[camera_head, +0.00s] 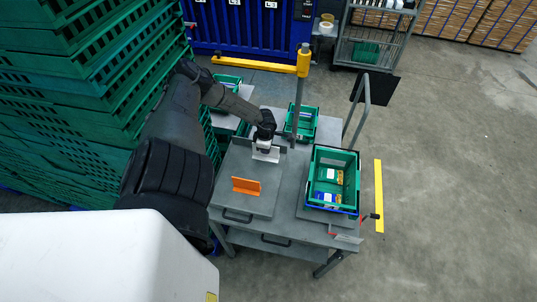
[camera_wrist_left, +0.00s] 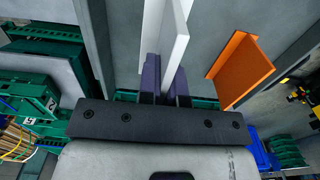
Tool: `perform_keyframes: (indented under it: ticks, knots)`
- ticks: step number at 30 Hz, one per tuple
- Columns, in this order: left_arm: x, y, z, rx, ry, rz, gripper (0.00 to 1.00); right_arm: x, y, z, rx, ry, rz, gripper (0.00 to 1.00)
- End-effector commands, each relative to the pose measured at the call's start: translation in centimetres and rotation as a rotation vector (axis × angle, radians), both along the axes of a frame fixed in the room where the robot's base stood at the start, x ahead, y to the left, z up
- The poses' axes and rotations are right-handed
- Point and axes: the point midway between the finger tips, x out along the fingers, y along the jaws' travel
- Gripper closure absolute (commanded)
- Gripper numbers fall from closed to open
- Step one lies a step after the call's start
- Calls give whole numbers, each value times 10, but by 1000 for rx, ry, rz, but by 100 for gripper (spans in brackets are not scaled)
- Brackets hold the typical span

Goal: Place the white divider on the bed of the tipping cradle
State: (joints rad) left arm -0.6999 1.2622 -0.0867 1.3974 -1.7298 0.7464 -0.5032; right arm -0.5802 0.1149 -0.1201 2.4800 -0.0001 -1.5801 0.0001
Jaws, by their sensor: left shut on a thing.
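My left gripper (camera_head: 265,143) is shut on the white divider (camera_head: 266,154). In the left wrist view the divider (camera_wrist_left: 166,35) stands up between the purple fingers (camera_wrist_left: 165,82). It is over the far part of a grey plate (camera_head: 235,165) with an upright wall at its back and a handle at its front; this appears to be the bed of the tipping cradle. I cannot tell whether the divider touches it. An orange divider (camera_head: 246,186) stands on the same plate, nearer the front, and also shows in the left wrist view (camera_wrist_left: 240,68). My right gripper is out of view.
A green crate (camera_head: 318,180) holding packages stands right of the plate, and another green crate (camera_head: 304,122) stands behind. A yellow-topped post (camera_head: 300,90) rises behind the plate. Stacked green crates (camera_head: 60,110) fill the left. The plate is clear around the orange divider.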

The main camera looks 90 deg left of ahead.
Motion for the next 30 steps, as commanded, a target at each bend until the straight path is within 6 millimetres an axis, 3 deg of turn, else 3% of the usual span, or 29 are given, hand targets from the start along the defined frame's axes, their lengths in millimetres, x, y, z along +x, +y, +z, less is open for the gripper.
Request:
perform_keyframes:
  ticks: [6, 11, 21, 30]
  knots:
    - [-15, 16, -13, 1, -1, 1, 100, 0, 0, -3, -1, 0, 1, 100]
    - [-17, 18, -18, -1, -2, 0, 100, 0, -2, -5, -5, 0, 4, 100]
    - [-17, 18, -54, -2, -2, 0, 100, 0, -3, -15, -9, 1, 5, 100]
    - [-18, 18, -55, -1, 0, -3, 100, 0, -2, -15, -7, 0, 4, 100]
